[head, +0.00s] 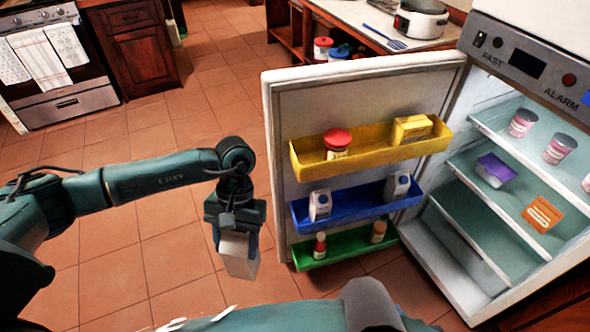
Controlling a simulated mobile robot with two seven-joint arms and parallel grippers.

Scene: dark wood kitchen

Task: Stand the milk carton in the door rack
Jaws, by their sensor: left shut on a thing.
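My left gripper (236,232) is shut on a white milk carton (239,262), which hangs below it, slightly tilted. The gripper covers the carton's upper part. It is left of the open fridge door (285,110), in front of the tiled floor. The door carries a yellow rack (375,154) on top, a blue rack (345,211) in the middle and a green rack (345,248) at the bottom. My right gripper is out of view.
The yellow rack holds a red-lidded jar (337,146) and a yellow box (411,129). Two small cartons (320,205) (397,187) stand in the blue rack, with a gap between them. The green rack holds two bottles (320,246) (378,232). Fridge shelves (500,190) are at right.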

